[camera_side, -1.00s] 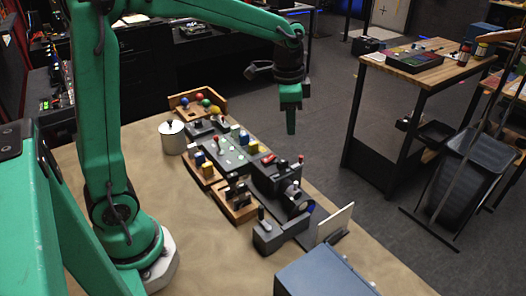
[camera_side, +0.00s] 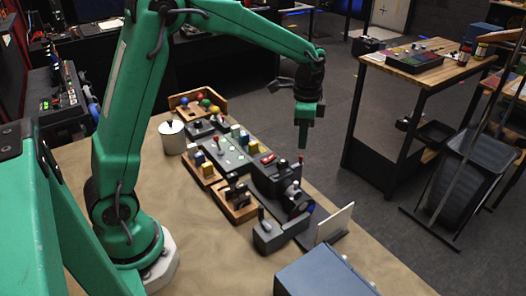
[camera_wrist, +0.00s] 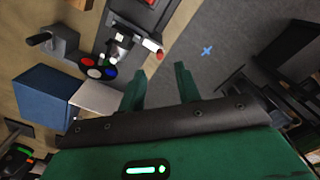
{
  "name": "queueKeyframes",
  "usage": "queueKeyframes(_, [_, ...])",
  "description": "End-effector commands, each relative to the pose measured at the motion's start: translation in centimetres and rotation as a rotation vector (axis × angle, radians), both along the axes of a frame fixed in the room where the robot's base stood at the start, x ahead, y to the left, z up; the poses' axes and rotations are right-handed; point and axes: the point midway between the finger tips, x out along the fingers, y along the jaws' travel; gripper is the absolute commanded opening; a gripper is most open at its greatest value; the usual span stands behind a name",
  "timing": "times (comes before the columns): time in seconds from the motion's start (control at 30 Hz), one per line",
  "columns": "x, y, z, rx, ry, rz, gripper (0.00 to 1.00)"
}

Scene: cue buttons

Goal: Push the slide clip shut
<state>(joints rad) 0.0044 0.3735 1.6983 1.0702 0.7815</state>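My gripper (camera_side: 303,146) is in the air to the right of the row of devices, above the far table edge, touching nothing. In the wrist view its two green fingers (camera_wrist: 160,84) are apart with nothing between them. I cannot tell for sure which part is the slide clip. A dark housing (camera_side: 272,178) at the right of the row carries a silver-and-black piece (camera_side: 293,190) and a small red-tipped peg (camera_side: 301,160). In the wrist view a pale-and-black piece (camera_wrist: 119,44) and the red-tipped peg (camera_wrist: 153,47) lie ahead of the fingers.
A round pad with coloured buttons (camera_wrist: 98,68) sits beside a white panel (camera_wrist: 97,98) and a blue box (camera_wrist: 45,98). A black lever block (camera_side: 267,238) stands near the front. A white pot (camera_side: 172,138) is at the left. The table's left front (camera_side: 205,240) is clear.

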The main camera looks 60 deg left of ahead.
Motion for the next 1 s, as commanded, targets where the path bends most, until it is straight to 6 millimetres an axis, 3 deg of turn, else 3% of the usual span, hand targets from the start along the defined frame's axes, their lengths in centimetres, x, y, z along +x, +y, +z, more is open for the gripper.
queueKeyframes(0.43, [0.0, 0.0, -5.2, 0.000, 0.001, 0.001, 0.33])
queueKeyframes(0.87, [0.0, 0.0, -6.1, 0.000, 0.000, 0.001, 0.33])
queueKeyframes(0.9, [0.0, 0.0, -6.1, 0.000, 0.000, 0.001, 0.31])
queueKeyframes(1.0, [0.0, 0.0, -6.1, 0.000, 0.000, 0.000, 0.12])
